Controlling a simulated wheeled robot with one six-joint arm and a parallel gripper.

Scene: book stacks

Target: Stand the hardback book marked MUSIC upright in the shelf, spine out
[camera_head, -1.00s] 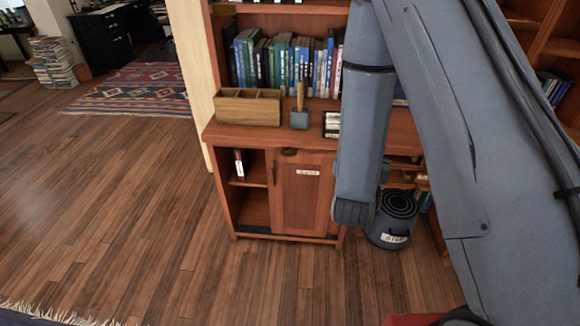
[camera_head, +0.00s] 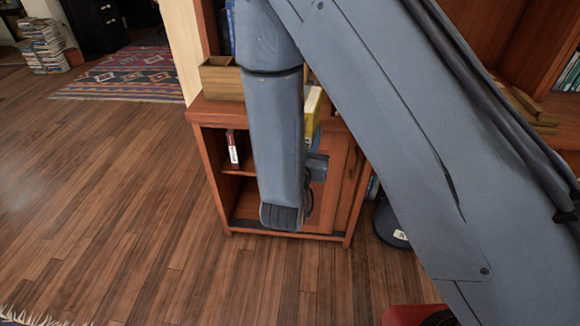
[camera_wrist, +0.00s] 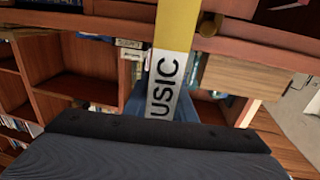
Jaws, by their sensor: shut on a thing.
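The yellow MUSIC book (camera_head: 313,103) shows partly behind my arm in the head view, in front of the cabinet. In the wrist view its yellow cover and white label (camera_wrist: 164,88) reading "USIC" fill the middle; the first letter is hidden. My gripper (camera_wrist: 160,108) is shut on the book, with blue-grey fingers at both sides of it. In the head view my arm hides most of the gripper. The wooden cabinet (camera_head: 262,228) has an open shelved compartment on its left, where a thin red book (camera_head: 232,148) stands. The upper book row is mostly hidden by my arm.
A wooden organizer box (camera_head: 221,78) stands on the cabinet top, left of my arm. A dark bin (camera_head: 388,222) stands on the floor right of the cabinet, partly hidden. The wooden floor (camera_head: 110,190) at left is clear up to a patterned rug (camera_head: 120,75).

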